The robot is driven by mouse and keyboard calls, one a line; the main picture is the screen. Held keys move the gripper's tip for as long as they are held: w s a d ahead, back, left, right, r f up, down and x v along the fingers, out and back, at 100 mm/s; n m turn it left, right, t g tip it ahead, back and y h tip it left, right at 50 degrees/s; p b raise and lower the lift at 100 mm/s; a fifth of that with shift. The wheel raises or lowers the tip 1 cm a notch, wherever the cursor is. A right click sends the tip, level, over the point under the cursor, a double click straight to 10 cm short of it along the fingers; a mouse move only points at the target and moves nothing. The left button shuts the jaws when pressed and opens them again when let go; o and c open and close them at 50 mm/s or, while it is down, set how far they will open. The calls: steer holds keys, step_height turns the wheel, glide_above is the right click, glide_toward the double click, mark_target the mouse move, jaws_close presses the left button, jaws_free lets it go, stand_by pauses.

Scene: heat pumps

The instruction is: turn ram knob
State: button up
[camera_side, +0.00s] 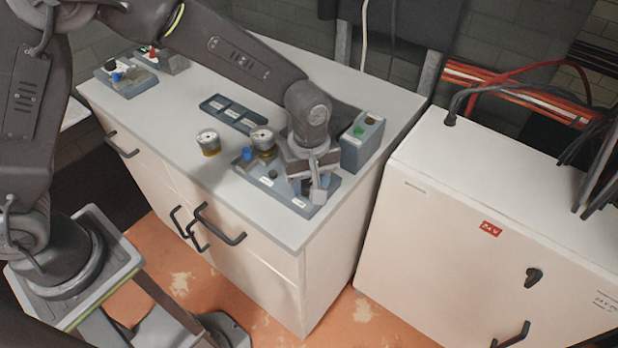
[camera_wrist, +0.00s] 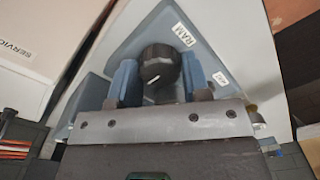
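The black RAM knob (camera_wrist: 158,65) shows in the wrist view, with a short white mark on its near side. It sits on a blue-grey panel (camera_wrist: 130,42) beside a white label reading RAM (camera_wrist: 183,35). My gripper (camera_wrist: 158,80) has its two fingers apart, one to the left and one to the right of the knob, with no clear grip on it. In the side view my gripper (camera_side: 318,190) points down over the right end of the panel (camera_side: 300,208). The RAM knob is hidden there behind my gripper.
Left on that panel are a blue knob (camera_side: 247,154) and a small black knob (camera_side: 272,174). Two gauges (camera_side: 208,140) (camera_side: 262,137) stand close by. A box with a green button (camera_side: 361,142) is right behind my gripper. The worktop's front left is clear.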

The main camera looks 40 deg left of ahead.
steer(key=c, duration=0.4)
steer(key=shift+c, duration=0.2)
